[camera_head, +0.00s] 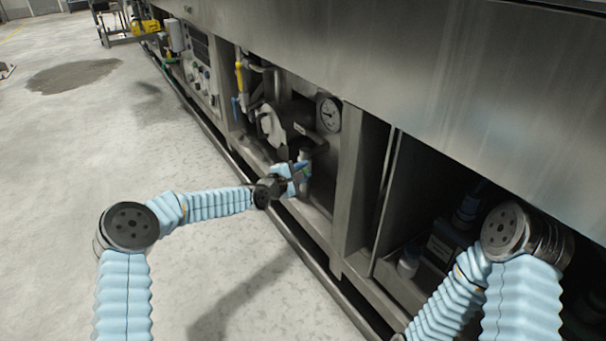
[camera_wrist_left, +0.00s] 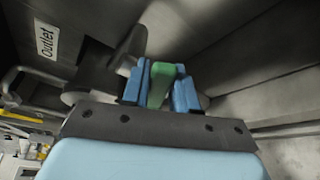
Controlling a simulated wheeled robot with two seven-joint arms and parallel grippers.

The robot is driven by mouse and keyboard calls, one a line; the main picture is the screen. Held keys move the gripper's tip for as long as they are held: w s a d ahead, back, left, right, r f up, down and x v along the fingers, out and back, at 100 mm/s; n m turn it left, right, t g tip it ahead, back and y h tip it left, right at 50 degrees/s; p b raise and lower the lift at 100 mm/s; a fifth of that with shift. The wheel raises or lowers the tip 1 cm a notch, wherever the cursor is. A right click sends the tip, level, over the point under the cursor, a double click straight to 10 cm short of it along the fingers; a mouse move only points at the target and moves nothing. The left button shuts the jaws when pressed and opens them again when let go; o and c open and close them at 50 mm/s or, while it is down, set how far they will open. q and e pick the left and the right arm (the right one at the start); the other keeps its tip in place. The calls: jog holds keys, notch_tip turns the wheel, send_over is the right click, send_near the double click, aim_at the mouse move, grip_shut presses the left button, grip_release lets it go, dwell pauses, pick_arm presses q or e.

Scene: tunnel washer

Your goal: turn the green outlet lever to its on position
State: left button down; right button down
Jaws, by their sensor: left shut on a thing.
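The green outlet lever (camera_wrist_left: 161,84) shows in the left wrist view between the two blue fingers of my left gripper (camera_wrist_left: 160,88), which is shut on it. A white label reading "Outlet" (camera_wrist_left: 46,40) is at the upper left of that view, near a grey pipe fitting. In the head view my left gripper (camera_head: 297,172) reaches into the machine's open bay, below the round gauge. The lever is mostly hidden there by the gripper. My right arm comes in at the lower right, and its gripper is out of sight.
A round dial gauge (camera_head: 329,113) is above and right of the left gripper. A yellow-handled pipe (camera_head: 240,76) and a control panel (camera_head: 200,68) are farther along the machine. A steel post (camera_head: 352,185) stands right of the bay.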

pick_arm(q)
jog(key=shift+w+a+r+n, duration=0.15)
jog(key=shift+r+n, duration=0.1)
jog(key=shift+n, duration=0.25)
jog(key=c, duration=1)
grip_release()
jog(key=shift+o, duration=0.2)
jog(key=p+v, duration=0.2)
jog(key=v, duration=1.1)
jog(key=shift+s+a+r, duration=0.25)
jog(key=shift+a, duration=0.1)
